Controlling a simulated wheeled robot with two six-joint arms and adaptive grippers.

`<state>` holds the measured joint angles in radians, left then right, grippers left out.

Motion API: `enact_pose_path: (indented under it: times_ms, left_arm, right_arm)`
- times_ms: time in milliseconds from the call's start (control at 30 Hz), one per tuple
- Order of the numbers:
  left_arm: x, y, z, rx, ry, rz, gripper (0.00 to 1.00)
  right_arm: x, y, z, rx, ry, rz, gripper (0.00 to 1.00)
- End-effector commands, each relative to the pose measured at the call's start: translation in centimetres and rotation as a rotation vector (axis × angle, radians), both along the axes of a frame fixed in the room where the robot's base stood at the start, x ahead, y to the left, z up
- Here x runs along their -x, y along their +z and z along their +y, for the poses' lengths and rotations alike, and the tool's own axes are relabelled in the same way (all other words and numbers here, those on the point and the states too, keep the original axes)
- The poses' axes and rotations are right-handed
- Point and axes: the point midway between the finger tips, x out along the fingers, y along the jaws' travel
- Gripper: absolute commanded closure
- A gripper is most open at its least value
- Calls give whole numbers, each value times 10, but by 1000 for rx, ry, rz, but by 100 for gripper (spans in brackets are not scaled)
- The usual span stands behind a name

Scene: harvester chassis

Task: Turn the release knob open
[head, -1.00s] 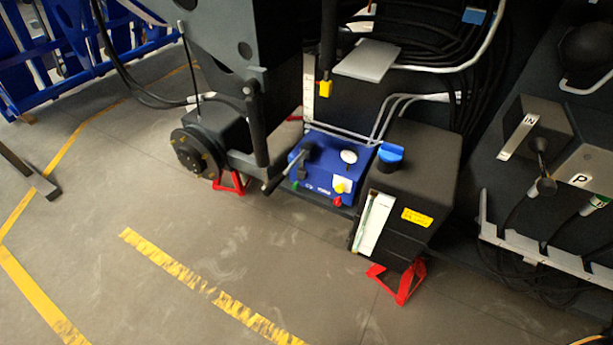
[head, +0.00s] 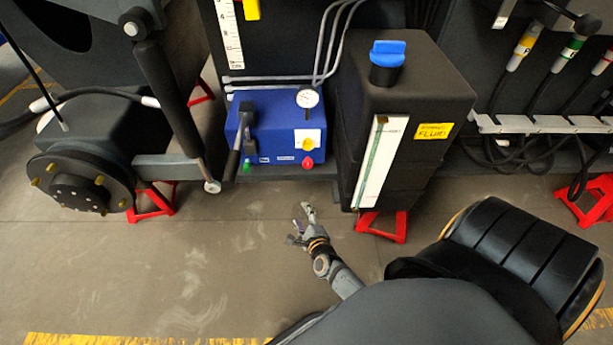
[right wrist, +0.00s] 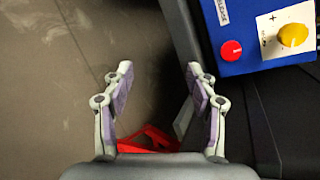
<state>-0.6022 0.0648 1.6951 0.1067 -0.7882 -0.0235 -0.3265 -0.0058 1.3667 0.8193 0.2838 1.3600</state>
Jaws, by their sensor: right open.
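The blue pump unit (head: 275,130) stands low between the hub and the black tank. A red round knob (head: 307,163) is on its lower front right. In the right wrist view the red knob (right wrist: 231,50) has a white label beside it whose visible letters look like "LEASE". A yellow knob (head: 307,144) sits above the red one in the head view, and a green knob (head: 246,165) is at lower left. My right gripper (head: 303,214) is below and in front of the unit, apart from it. Its jaws (right wrist: 158,75) are open and empty. My left gripper is not in view.
A black tank (head: 420,85) with a blue cap (head: 387,52) stands right of the unit. A dark lever (head: 242,130) is on the unit's left. Red stands (head: 383,225) support the chassis, and a wheel hub (head: 80,185) is at left. The floor (head: 180,260) in front is clear.

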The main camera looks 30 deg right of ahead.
Motion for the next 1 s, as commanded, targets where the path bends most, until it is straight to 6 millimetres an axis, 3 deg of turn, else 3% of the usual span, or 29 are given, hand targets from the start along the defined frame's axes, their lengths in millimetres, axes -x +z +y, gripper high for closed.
enact_pose_path:
  times_ms: [33,200,333,633,1000]
  left_arm:
    - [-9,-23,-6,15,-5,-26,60]
    - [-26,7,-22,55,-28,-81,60]
    - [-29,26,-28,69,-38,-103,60]
    - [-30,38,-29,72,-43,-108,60]
    - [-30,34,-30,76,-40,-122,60]
  right_arm:
    - [-15,-13,-7,-177,-108,-134,42]
    - [-34,33,-37,-731,-366,-519,42]
    - [-34,52,-49,-955,-444,-668,42]
    - [-43,63,-57,-1020,-461,-709,42]
    - [-107,62,-94,-1016,-461,-708,42]
